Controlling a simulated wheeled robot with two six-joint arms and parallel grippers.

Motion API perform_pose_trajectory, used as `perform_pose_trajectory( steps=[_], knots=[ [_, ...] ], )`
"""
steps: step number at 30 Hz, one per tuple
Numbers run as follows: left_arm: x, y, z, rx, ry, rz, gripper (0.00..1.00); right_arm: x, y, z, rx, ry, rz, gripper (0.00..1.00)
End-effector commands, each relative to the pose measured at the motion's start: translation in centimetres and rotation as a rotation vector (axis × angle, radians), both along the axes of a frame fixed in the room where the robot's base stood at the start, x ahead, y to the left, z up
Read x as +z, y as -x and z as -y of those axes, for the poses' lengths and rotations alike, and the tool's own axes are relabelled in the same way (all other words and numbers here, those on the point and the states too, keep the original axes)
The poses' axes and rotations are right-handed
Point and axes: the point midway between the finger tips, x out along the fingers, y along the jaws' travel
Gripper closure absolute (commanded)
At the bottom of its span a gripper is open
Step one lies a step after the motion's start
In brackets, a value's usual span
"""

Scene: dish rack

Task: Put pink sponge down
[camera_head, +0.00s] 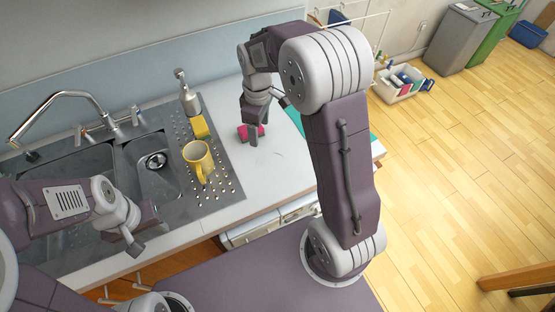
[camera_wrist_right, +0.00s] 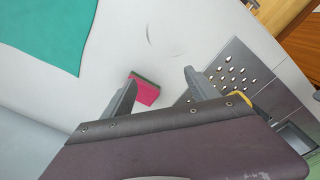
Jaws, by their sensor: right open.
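The pink sponge (camera_head: 256,131) lies on the white countertop to the right of the sink's perforated drainboard. It also shows in the right wrist view (camera_wrist_right: 145,92), with a dark scouring side. My right gripper (camera_head: 254,138) is over the sponge. In the right wrist view its two fingers (camera_wrist_right: 158,88) are apart, with the sponge between them, closer to the left finger. Whether a finger touches the sponge, I cannot tell. My left gripper (camera_head: 140,238) hovers at the lower left near the sink's front edge; its fingers do not show clearly.
A yellow mug (camera_head: 199,160), a yellow sponge (camera_head: 200,127) and a soap dispenser (camera_head: 187,95) stand on the drainboard (camera_head: 218,178). A teal mat (camera_wrist_right: 45,30) lies on the counter beyond the sponge. A faucet (camera_head: 60,98) rises behind the sink. The front counter (camera_head: 275,175) is clear.

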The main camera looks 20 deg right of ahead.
Motion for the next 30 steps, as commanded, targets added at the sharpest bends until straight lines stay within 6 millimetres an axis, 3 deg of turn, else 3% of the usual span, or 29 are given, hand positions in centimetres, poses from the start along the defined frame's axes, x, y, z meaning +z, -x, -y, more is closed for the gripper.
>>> perform_pose_trajectory(
  steps=[1,3,6,10,14,30],
  knots=[
    [0.0,0.0,0.0,0.0,0.0,0.0,0.64,-0.5,2.9,0.1,-0.142,-0.01,0.003,0.32],
    [0.0,0.0,0.0,0.0,0.0,0.0,0.64,-1.5,6.6,0.2,-0.357,-0.025,0.014,0.32],
    [0.0,0.0,0.0,0.0,0.0,0.0,0.64,-2.7,11.2,0.3,-0.604,-0.046,0.026,0.32],
    [0.0,0.0,0.0,0.0,0.0,0.0,0.64,-3.7,14.8,0.5,-0.791,-0.064,0.034,0.32],
    [0.0,0.0,0.0,0.0,0.0,0.0,0.64,-4.1,15.8,0.5,-0.847,-0.069,0.035,0.32],
    [0.0,0.0,0.0,0.0,0.0,0.0,0.64,-4.1,15.8,0.5,-0.844,-0.068,0.034,0.32]
  ],
)
